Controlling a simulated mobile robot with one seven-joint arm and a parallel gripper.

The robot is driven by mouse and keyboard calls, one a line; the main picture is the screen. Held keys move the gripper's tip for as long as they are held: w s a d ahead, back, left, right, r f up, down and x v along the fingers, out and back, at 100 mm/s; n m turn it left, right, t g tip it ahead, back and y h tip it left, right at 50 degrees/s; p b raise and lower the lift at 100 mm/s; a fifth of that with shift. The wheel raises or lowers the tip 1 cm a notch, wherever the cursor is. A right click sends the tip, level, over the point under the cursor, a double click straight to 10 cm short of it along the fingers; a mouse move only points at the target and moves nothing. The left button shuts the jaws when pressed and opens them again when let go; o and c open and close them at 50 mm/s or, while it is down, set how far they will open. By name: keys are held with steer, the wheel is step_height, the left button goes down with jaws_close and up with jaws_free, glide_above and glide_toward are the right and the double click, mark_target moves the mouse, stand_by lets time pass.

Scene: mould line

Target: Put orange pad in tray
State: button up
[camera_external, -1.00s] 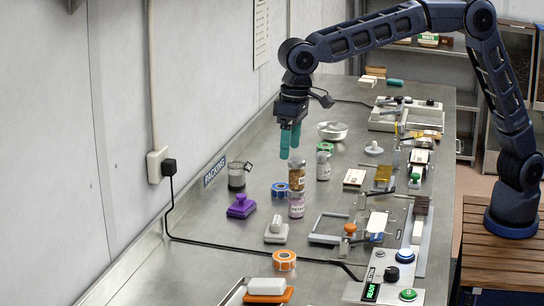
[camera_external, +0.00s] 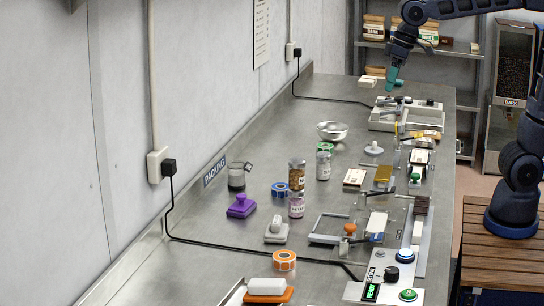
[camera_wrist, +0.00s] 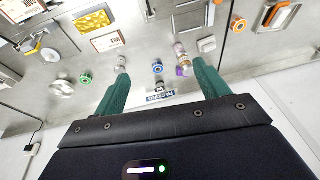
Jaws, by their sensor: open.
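The orange pad (camera_external: 266,297) is at the near end of the bench in the external view, with a white block on top. It appears to lie in the shallow metal tray (camera_external: 236,296), which the lower picture edge cuts off. In the wrist view the orange pad (camera_wrist: 267,18) shows at the upper right, inside a thin rim that looks like the tray (camera_wrist: 259,29). My gripper (camera_external: 392,78) is raised over the far end of the bench, well away from both. In the wrist view its green fingers are spread, with nothing between them (camera_wrist: 160,70).
The strip along the left wall is mostly clear.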

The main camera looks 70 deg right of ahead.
steer(key=s+d+f, duration=0.4)
steer(key=s+d, duration=0.1)
steer(key=s, duration=0.4)
steer(key=s+d+f+t+h, duration=0.1)
steer(key=s+d+f, duration=0.3)
steer(key=s, duration=0.6)
steer(key=shift+s+d+f+t, duration=0.2)
steer(key=shift+d+t, duration=0.1)
steer(key=shift+d, duration=0.4)
